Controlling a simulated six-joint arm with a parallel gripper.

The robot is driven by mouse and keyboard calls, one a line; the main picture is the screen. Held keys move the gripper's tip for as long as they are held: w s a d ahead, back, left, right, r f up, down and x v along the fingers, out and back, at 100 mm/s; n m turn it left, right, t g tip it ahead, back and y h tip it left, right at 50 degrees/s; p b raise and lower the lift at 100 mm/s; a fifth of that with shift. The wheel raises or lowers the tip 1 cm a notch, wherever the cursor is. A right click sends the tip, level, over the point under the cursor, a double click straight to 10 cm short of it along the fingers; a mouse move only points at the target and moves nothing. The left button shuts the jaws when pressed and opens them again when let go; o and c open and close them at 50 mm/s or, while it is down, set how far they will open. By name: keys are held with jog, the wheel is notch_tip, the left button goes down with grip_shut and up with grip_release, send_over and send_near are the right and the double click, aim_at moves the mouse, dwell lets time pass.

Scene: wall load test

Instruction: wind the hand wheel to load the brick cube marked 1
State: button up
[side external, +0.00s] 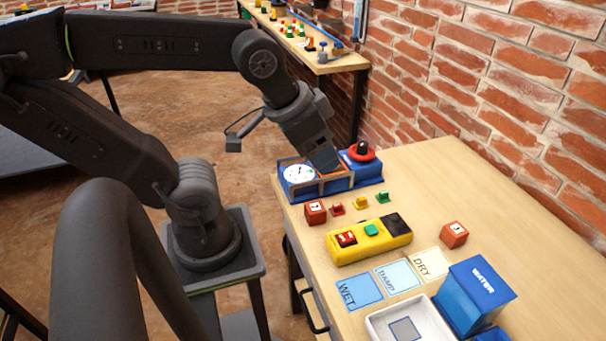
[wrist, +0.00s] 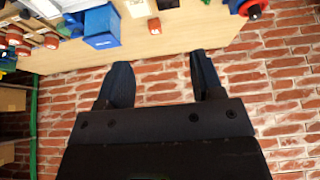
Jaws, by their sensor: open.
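The blue load tester (side external: 368,183) stands at the table's far end, with a white dial gauge (side external: 299,174) and a framed bay. Its red hand wheel (side external: 368,155) with a dark knob is on the right side; the wheel's rim also shows at the top right of the wrist view (wrist: 256,9). One brick cube (side external: 315,213) sits in front of the tester, another (side external: 454,236) farther right; their marks are too small to read surely. My gripper (side external: 328,166) appears over the tester's bay; its fingers (wrist: 160,82) are apart, with nothing between them. The bay is partly hidden.
Small red, yellow (side external: 361,203) and green (side external: 383,197) pieces lie before the tester. A yellow meter (side external: 345,256), the WET, DAMP and DRY cards (side external: 397,273), a white tray (side external: 374,325) and a blue WATER box (side external: 470,300) occupy the front. A brick wall (side external: 480,95) runs behind.

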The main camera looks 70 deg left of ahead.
jog(key=w+a+r+n+g, duration=0.25)
jog(key=w+a+n, duration=0.2)
jog(key=w, duration=0.45)
jog(key=n+g, duration=0.3)
jog(key=n, duration=0.6)
send_over(363, 143)
notch_tip(363, 143, down, 10)
notch_tip(363, 143, down, 13)
jog(key=shift+f, duration=0.2)
jog(key=shift+c, duration=0.3)
jog(key=c, duration=0.9)
jog(key=shift+o, duration=0.2)
